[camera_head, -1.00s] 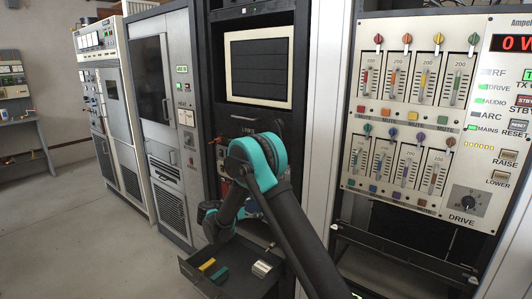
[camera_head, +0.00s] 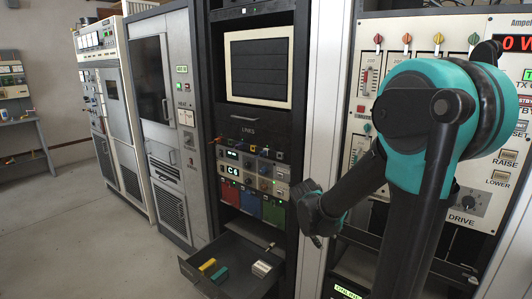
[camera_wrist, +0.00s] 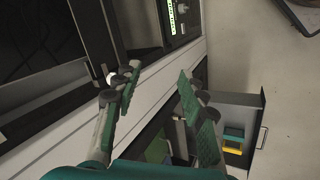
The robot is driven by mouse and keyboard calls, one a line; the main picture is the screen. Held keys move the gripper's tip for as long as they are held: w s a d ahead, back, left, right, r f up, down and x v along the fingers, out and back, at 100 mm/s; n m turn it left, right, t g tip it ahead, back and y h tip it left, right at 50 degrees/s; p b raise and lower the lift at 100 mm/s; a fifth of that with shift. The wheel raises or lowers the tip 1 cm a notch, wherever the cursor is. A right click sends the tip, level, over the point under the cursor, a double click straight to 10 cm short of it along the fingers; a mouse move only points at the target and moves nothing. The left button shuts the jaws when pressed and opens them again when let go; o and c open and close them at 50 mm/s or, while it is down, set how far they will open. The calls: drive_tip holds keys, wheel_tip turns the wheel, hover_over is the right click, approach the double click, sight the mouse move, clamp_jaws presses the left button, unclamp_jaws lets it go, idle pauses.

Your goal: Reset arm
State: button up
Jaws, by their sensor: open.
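My gripper shows in the wrist view (camera_wrist: 155,100) with its two fingers apart and nothing between them. In the head view my dark and teal arm stands in front of the right-hand rack, and the fingers cannot be made out clearly there. The arm hides part of the panel of sliders (camera_head: 368,75). The open drawer (camera_head: 205,283) at the foot of the middle rack is left of my arm. It holds a yellow block (camera_head: 207,264), a green block (camera_head: 220,275) and a pale metallic block (camera_head: 262,268).
The middle rack carries a row of coloured connectors and a display reading C6 (camera_head: 232,171), above red, blue and green modules (camera_head: 251,202). Grey cabinets (camera_head: 165,120) stand to the left. The floor (camera_head: 90,240) at the left is clear. The open drawer juts out at low height.

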drive_tip(key=s+f+m+y, duration=0.2)
drive_tip(key=s, duration=0.5)
drive_tip(key=s+a+f+m+y, duration=0.1)
drive_tip(key=s+m+y, duration=0.1)
drive_tip(key=s, duration=0.6)
drive_tip(key=shift+a+f+m+t+y, duration=0.15)
drive_tip(key=shift+f+m+t+y, duration=0.2)
drive_tip(key=shift+m, duration=0.45)
